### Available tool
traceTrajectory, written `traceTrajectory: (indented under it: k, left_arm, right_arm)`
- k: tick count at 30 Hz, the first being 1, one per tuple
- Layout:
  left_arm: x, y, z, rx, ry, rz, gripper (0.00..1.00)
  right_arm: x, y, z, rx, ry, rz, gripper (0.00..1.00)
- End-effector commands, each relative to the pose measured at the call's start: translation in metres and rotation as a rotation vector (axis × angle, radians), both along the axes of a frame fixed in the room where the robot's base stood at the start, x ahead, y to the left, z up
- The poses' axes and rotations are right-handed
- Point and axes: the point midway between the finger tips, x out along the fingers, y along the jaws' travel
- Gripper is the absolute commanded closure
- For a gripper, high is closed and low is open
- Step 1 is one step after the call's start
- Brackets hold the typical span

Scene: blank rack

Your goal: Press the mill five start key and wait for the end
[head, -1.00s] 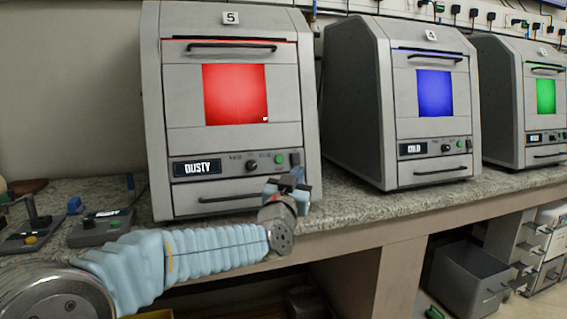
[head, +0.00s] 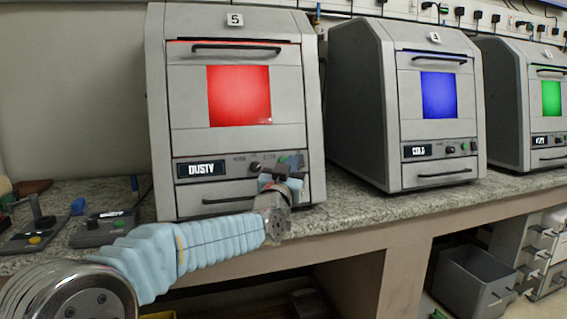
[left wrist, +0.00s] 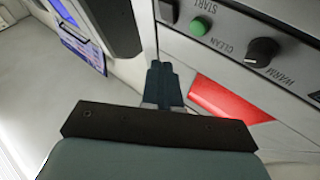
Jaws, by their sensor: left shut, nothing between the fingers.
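Mill five (head: 236,140) is the grey cabinet marked "5" on the bench, with a red lit window (head: 239,95) and a small display (head: 201,169) reading "DUSTY". In the left wrist view its panel shows a green start key (left wrist: 201,26) labelled START and a black knob (left wrist: 262,52). In the head view my gripper hides part of the key's surroundings. My left gripper (head: 286,163) is shut and empty at the right side of the panel. In the left wrist view its fingertips (left wrist: 160,66) are close to the green key, apart from it in the picture. My right gripper is out of view.
Mill four (head: 437,130) with a blue window and a third mill (head: 550,125) with a green window stand to the right. Small control boxes (head: 103,229) sit on the bench at left. A grey bin (head: 474,283) is below the bench. The speckled bench edge runs under the mills.

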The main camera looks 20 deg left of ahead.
Motion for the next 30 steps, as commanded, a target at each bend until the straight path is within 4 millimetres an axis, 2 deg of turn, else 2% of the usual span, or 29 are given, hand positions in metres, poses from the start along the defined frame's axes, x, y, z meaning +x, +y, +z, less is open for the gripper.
traceTrajectory:
  k: [6, 12, 30]
  left_arm:
    - [0.024, 0.016, -0.008, 0.0, 0.001, 0.002, 1.0]
    - [0.035, 0.024, -0.01, 0.0, 0.001, 0.0, 1.0]
    - [0.037, 0.025, -0.01, 0.0, 0.001, -0.001, 1.0]
  right_arm:
    - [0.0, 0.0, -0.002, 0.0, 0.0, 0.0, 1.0]
    - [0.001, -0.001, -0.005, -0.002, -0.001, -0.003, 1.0]
    - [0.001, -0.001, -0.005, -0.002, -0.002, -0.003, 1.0]
